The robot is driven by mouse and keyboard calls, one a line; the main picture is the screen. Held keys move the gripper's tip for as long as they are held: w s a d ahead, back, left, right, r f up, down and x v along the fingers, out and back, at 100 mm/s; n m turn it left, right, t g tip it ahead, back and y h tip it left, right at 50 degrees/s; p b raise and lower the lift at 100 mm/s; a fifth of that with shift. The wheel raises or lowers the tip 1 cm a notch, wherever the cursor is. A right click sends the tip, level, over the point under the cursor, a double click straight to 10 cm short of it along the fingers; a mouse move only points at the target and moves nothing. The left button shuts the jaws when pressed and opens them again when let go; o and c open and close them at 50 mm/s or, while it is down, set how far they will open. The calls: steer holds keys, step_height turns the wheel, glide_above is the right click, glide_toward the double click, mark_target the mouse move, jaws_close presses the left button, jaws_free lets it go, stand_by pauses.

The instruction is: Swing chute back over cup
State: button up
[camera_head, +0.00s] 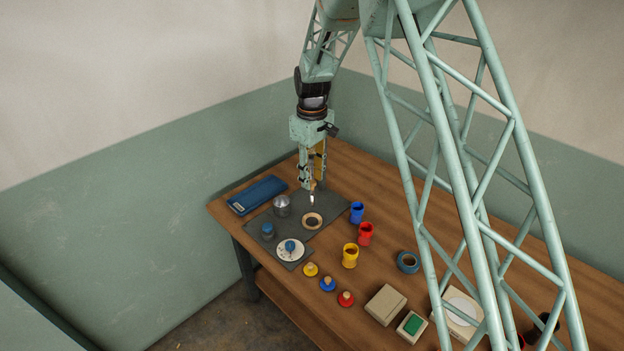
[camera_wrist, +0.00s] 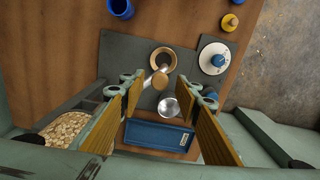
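My gripper (camera_head: 313,187) points down over the dark grey mat (camera_head: 325,203). In the wrist view, its two yellow-padded fingers are wide apart with nothing gripped between them. A small silver piece (camera_head: 312,199) shows just below the fingers; in the wrist view, it has a round wooden knob (camera_wrist: 159,82) and lies beside a tan ring-shaped dish (camera_head: 312,221). I cannot tell for sure whether this is the chute. A silver metal cup (camera_head: 282,206) stands on the mat, left of the gripper; it also shows in the wrist view (camera_wrist: 168,107), apart from the knobbed piece.
A white disc with a blue knob (camera_head: 290,249) is at the mat's front. Cream boxes (camera_head: 385,305) stand farther right.

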steer(key=shift+f, duration=0.4)
steer(key=shift+c, duration=0.2)
jaws_close()
